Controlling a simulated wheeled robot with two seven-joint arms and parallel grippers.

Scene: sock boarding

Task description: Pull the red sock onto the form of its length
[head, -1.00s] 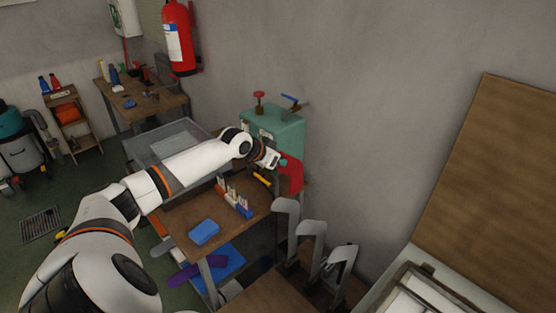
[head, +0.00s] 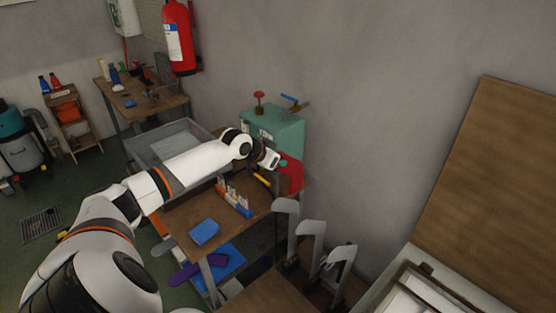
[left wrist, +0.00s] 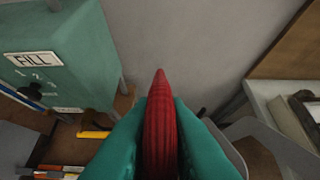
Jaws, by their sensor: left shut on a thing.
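My left gripper (head: 281,162) reaches over the far end of the brown table, beside the green machine. Its teal fingers (left wrist: 165,140) are shut on the red sock. The red sock (head: 293,177) hangs from the gripper near the wall. In the left wrist view the ribbed red sock (left wrist: 160,120) stands between the fingers, its narrow end pointing away. Grey forms of different heights (head: 286,206) (head: 308,238) (head: 338,265) stand in a row to the right of and nearer than the sock. The sock is apart from them. My right gripper is not in view.
The green machine (head: 275,128) stands against the wall, with a FILL label (left wrist: 33,59). A blue block (head: 204,231) and a rack of small bottles (head: 234,200) are on the brown table (head: 185,218). A grey tray (head: 150,148) lies behind my arm. A brown board (head: 500,170) leans at right.

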